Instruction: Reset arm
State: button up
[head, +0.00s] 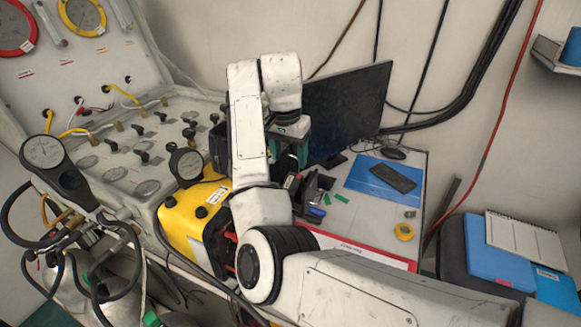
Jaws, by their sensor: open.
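My white arm rises from the bottom right, bends at a black-ringed joint and folds over at the top. My gripper (291,168) hangs from the folded wrist, in front of the monitor (347,108) and above the desk (352,208). It points downward and looks open, with nothing seen in it. My forearm hides part of it, and its fingertips are hard to make out against the dark items behind.
The diver air panel (125,150), with valves and gauges, fills the left. A yellow case (185,215) stands beside my forearm. A yellow tape roll (403,232) lies near the desk's front edge. Blue folders (490,245) are at right.

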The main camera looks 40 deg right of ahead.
jog(key=shift+a+r, duration=0.1)
jog(key=shift+r, duration=0.7)
